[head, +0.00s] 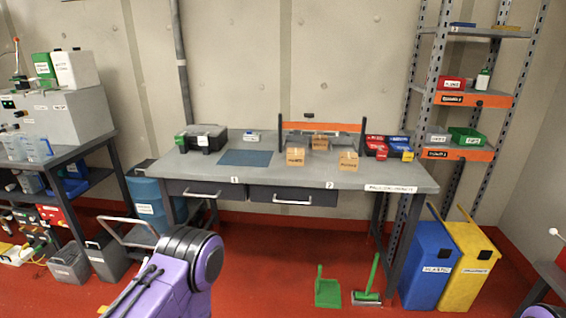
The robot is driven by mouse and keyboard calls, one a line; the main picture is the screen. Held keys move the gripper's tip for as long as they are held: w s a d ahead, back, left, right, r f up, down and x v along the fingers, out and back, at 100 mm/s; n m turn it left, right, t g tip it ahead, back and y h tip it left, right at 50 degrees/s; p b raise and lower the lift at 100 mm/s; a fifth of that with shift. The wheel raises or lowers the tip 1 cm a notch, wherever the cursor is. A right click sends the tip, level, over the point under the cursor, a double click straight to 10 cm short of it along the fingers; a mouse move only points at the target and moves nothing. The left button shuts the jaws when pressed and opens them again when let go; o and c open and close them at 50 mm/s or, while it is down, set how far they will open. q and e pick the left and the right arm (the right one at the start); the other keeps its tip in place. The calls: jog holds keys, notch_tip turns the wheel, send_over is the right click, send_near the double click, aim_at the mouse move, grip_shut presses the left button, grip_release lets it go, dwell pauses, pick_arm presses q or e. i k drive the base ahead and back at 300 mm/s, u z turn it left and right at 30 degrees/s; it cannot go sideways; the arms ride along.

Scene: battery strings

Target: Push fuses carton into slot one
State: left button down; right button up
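Three small brown cartons stand on the grey workbench (262,176): a left one (295,157), a right one (348,161) and one farther back (325,142). Their labels are too small to read, so I cannot tell which is the fuses carton. The back carton is by a dark-posted frame with an orange crossbar (335,127). I cannot make out a slot marked one; the numbers 1 and 2 show along the bench's front edge. A purple arm link of mine shows at the bottom, in front of the bench. Neither gripper is in view.
A blue mat (245,158), black case (203,137) and red and blue bins (376,147) are on the bench. Shelving (470,98) stands right, above blue (427,262) and yellow (470,265) bins. A green dustpan (328,292) and brush (367,297) stand on the floor.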

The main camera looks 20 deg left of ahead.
aim_at(295, 157)
jog(key=u, duration=0.65)
jog(key=i, duration=0.6)
jog(key=u, duration=0.5)
jog(key=i, duration=0.7)
jog(key=z, duration=0.4)
